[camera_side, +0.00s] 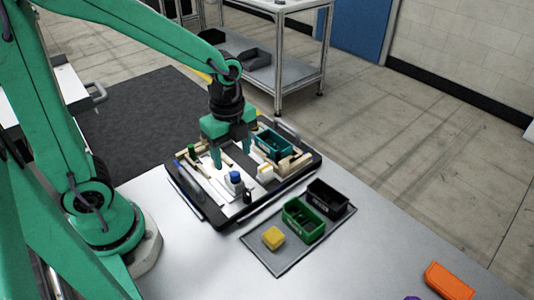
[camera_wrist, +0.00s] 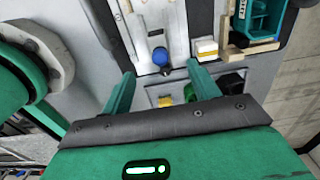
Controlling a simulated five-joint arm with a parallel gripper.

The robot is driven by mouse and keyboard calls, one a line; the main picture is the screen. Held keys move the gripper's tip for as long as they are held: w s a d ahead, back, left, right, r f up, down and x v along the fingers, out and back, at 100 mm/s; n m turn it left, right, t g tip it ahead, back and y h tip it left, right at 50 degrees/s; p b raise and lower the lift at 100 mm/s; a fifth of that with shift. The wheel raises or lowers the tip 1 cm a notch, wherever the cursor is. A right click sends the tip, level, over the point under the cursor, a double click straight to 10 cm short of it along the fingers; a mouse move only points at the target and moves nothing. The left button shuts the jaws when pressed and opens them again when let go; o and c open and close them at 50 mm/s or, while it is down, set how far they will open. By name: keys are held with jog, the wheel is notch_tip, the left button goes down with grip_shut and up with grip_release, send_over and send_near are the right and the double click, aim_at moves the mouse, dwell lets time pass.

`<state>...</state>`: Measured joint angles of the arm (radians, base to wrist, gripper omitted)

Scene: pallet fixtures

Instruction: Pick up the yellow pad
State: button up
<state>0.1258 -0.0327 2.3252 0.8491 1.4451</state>
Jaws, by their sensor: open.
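The yellow pad (camera_side: 273,237) is a small block lying on a grey tray (camera_side: 278,268), left of a green bin (camera_side: 304,218). In the wrist view the yellow pad (camera_wrist: 165,100) shows small and partly hidden, between my fingers in the picture. My gripper (camera_side: 232,157) is open and empty, above the black-edged pallet (camera_side: 225,222), behind and left of the yellow pad and well apart from it. The open fingers also show in the wrist view (camera_wrist: 160,74).
The pallet carries a blue-capped item (camera_side: 235,178), a white-and-yellow block (camera_side: 265,173), a teal bin (camera_side: 272,142) and wooden pieces. A black bin (camera_side: 328,197) stands beside the green one. An orange object (camera_side: 448,281) lies at the front right.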

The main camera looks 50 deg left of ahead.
dwell(0.3)
jog(key=shift+w+d+f+n, duration=0.1)
jog(key=shift+d+f+n, duration=0.15)
jog(key=shift+d+n, duration=0.8)
jog(key=d+f+n, duration=0.2)
jog(key=d+n, duration=0.4)
jog(key=n, duration=0.8)
send_over(273, 235)
jog(key=a, duration=0.2)
jog(key=shift+w+d+f, duration=0.1)
jog(key=shift+w+f, duration=0.25)
jog(key=shift+f, duration=0.2)
jog(key=shift+s+d+f+n, duration=0.1)
jog(key=shift+s+d+n, duration=0.1)
jog(key=shift+d+n, duration=0.3)
jog(key=shift+s+d+f+n, duration=0.15)
jog(key=shift+d+n, duration=0.2)
jog(key=shift+n, duration=0.2)
jog(key=shift+f, duration=0.1)
jog(key=shift+f, duration=1.15)
jog(key=shift+f, duration=0.1)
jog(key=shift+d+f, duration=0.1)
jog(key=shift+f, duration=2.45)
